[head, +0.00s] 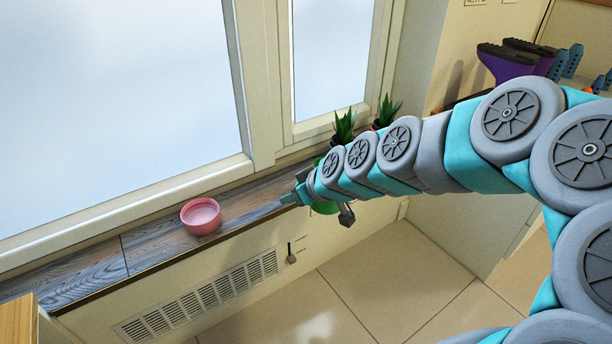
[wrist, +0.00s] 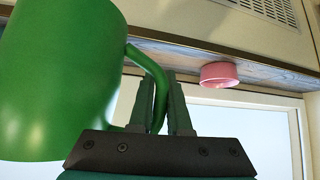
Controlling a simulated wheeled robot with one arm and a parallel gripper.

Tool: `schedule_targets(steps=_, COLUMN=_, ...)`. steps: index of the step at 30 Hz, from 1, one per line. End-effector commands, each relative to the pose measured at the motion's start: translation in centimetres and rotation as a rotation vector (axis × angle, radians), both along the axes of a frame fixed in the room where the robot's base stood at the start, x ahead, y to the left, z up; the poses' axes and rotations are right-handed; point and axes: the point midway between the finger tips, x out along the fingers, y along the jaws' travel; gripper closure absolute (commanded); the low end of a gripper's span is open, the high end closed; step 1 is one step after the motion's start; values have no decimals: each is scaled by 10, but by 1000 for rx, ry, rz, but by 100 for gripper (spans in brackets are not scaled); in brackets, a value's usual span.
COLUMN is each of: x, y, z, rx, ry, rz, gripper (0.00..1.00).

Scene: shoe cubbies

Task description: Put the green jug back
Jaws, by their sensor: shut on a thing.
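The green jug (wrist: 58,75) fills the left of the wrist view, which shows the room upside down. My gripper (wrist: 160,92) is shut on the jug's handle (wrist: 155,75), which runs between its two fingers. In the head view only bits of the green jug (head: 325,208) show, below and behind my arm's end near the window sill (head: 255,212). My arm hides most of it there, and I cannot tell whether it touches the sill.
A pink bowl (head: 201,216) stands on the sill to the left of my gripper; bare sill lies between them. Potted plants (head: 344,128) stand on the sill beyond my arm. Purple boots (head: 508,60) are at the upper right. A vent (head: 200,300) is in the wall below.

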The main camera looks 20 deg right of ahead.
Motion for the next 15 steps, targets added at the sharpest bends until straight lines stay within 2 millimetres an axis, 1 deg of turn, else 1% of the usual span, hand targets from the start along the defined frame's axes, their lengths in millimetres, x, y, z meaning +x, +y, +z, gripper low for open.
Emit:
schedule_targets(steps=2, x=0, y=2, z=2, rx=1, ry=0, rz=18, gripper=100)
schedule_targets(steps=5, x=10, y=2, z=2, rx=-1, ry=1, rz=24, gripper=100)
schedule_targets(steps=8, x=28, y=3, z=-3, rx=0, ry=4, rz=26, gripper=100)
schedule_targets(steps=15, x=77, y=3, z=-7, rx=1, ry=3, rz=23, gripper=100)
